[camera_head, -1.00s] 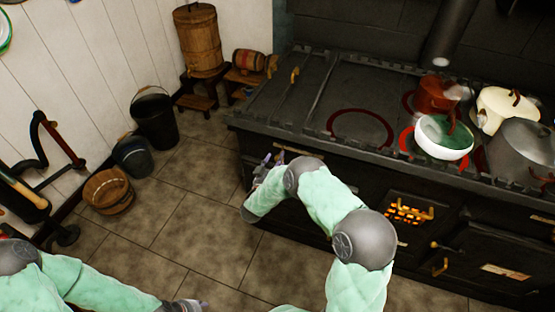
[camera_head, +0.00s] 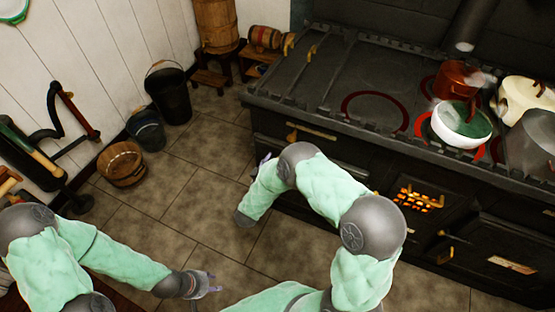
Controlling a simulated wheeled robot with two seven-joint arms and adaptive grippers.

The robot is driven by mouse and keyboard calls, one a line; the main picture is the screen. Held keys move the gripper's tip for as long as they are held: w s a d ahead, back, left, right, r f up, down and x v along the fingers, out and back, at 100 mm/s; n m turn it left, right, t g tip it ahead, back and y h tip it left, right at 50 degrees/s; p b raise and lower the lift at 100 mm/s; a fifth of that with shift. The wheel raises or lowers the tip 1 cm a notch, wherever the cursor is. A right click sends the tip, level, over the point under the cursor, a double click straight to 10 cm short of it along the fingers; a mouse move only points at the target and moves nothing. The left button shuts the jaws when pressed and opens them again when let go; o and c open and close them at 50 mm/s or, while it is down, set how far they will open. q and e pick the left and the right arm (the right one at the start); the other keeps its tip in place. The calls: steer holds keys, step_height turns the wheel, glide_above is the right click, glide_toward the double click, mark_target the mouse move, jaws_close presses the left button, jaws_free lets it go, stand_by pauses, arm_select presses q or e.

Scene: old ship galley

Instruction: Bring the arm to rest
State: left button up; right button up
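My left arm comes in from the lower left, over the tiled floor. Its gripper (camera_head: 209,283) is empty, with its fingers apart, low in the picture. My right arm rises from the bottom and bends over to the left in front of the stove (camera_head: 340,75). Its gripper (camera_head: 265,160) is mostly hidden behind its own forearm; only a small lilac part shows near the stove front, so its opening cannot be told. I see nothing held in either gripper.
A white bowl with green inside (camera_head: 462,137), a red pot (camera_head: 456,80), a cream pot (camera_head: 525,97) and a grey pot (camera_head: 530,145) stand on the stove's right. A black bucket (camera_head: 168,95), a smaller bucket (camera_head: 146,130) and a wooden tub (camera_head: 121,165) line the wall. Mid-floor is clear.

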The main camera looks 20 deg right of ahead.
steer(key=s+a+f+n+g+y+p, duration=0.1)
steer(key=s+a+f+n+g+y, duration=0.1)
steer(key=a+f+y, duration=0.35)
steer(key=s+a+f+n+g+y+p, duration=0.1)
steer(key=s+a+f+n+y, duration=0.15)
steer(key=f+y, duration=0.45)
steer(key=s+a+f+n+g+y, duration=0.1)
steer(key=s+a+g, duration=0.3)
steer(key=s, duration=0.6)
steer(key=s+a+f+n+g+y, duration=0.1)
steer(key=s+a+g+y, duration=0.3)
steer(key=s, duration=0.7)
steer(key=shift+a+f+n, duration=0.25)
steer(key=shift+n, duration=0.2)
steer(key=c, duration=0.3)
steer(key=shift+d, duration=0.15)
steer(key=shift+c, duration=0.5)
